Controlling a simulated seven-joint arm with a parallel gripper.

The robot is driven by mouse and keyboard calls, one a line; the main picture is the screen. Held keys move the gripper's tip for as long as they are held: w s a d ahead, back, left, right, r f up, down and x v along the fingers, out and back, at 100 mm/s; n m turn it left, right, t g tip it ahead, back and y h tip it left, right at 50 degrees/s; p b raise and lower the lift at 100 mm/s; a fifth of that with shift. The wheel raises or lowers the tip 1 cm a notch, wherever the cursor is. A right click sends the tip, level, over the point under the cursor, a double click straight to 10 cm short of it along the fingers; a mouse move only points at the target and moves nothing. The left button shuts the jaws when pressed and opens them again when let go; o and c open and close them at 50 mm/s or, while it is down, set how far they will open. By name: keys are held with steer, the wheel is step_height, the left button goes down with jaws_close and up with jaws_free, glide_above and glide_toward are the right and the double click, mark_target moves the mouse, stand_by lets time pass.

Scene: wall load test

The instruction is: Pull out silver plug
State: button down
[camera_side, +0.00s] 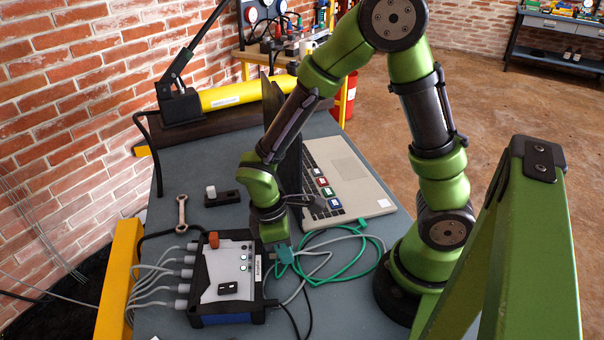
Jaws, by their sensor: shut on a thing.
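The black-and-grey box (222,275) lies on the table with an orange knob on top. Several silver plugs (183,289) with grey cables sit in its left side. My gripper (281,246) points down just beyond the box's right edge, away from those left-side plugs. It is shut on a small green plug (285,256) with a green cable. The fingertips are small here and partly hide the plug and its contact with the box.
Looped green and grey cables (335,275) lie right of the box. An open laptop (345,175) stands behind my gripper. A yellow cylinder (235,95) is at the back.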

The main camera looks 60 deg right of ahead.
steer(key=shift+r, duration=2.15)
